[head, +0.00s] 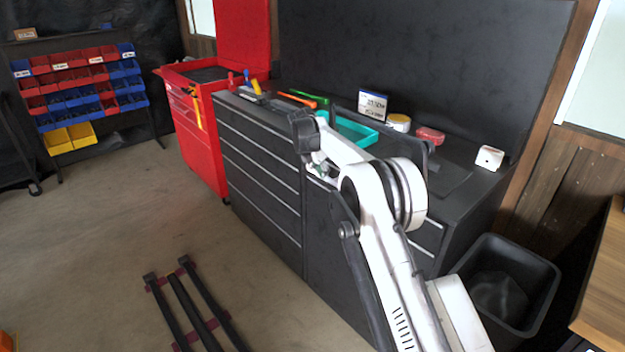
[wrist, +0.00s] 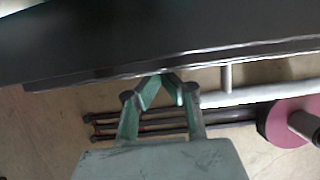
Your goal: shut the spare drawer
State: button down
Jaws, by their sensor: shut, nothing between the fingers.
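The dark bench cabinet (head: 262,180) has stacked drawers with pale edge strips. Its left bank of drawers looks flush. My arm covers much of the right bank, and I cannot tell which drawer is the spare one or how far it stands out. In the wrist view my gripper (wrist: 162,78) is shut and empty, its green fingers meeting at the tips. The tips are at the pale lower edge of a dark panel (wrist: 120,40), which may be a drawer front; contact is unclear. In the head view my gripper is mostly hidden behind my arm.
A teal tray (head: 350,130), a red container (head: 430,136) and a white block (head: 490,157) sit on the bench top. A red tool cabinet (head: 200,140) stands left, a black bin (head: 510,285) right. A low dark frame (head: 188,305) lies on otherwise open floor.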

jog(key=shift+w+d+r, duration=0.1)
jog(key=shift+w+d, duration=0.4)
jog(key=shift+w, duration=0.05)
jog(key=shift+d, duration=0.1)
